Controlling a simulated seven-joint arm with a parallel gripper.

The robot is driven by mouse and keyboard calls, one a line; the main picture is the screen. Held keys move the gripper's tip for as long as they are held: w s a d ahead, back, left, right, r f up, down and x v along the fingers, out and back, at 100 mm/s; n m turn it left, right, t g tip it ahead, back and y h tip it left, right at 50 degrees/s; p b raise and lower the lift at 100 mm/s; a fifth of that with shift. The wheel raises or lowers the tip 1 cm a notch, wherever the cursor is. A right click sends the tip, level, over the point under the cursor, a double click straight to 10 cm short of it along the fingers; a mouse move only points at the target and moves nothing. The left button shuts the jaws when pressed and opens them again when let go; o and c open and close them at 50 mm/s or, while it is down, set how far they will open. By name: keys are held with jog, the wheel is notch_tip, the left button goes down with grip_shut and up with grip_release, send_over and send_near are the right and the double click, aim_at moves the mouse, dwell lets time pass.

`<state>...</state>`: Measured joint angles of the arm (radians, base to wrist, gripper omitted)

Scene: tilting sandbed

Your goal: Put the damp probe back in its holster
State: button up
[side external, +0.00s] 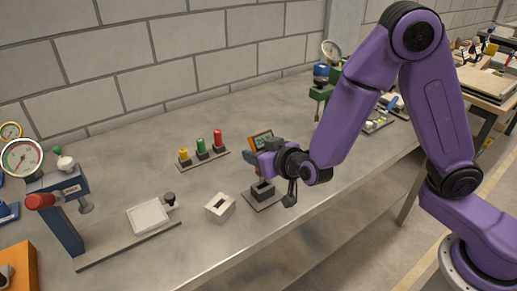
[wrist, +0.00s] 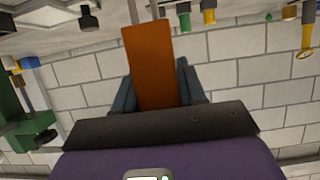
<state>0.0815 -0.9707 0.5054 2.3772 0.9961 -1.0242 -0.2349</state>
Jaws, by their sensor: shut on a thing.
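The damp probe, an orange body with a dark-framed screen (side external: 261,140), is in my gripper in the side external view. In the wrist view its orange body (wrist: 152,62) stands between the two blue-grey fingers of my gripper (wrist: 155,84), which is shut on it. A dark open-topped block on a grey base plate, which looks like the holster (side external: 263,189), stands on the bench just below my gripper. The probe appears above it and apart from it; the exact alignment cannot be told.
A pale block with a dark slot (side external: 220,207) sits left of the holster. Yellow, green and red posts on a strip (side external: 203,156) stand behind. A blue press with a gauge and white pad (side external: 149,216) is at left. The front bench edge is near.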

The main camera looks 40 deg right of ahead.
jog(key=shift+f, duration=2)
dwell(0.8)
jog(key=o, duration=1)
jog(key=shift+o, duration=0.2)
jog(key=shift+s, duration=0.1)
jog(key=v, duration=1.7)
jog(key=shift+s, duration=0.15)
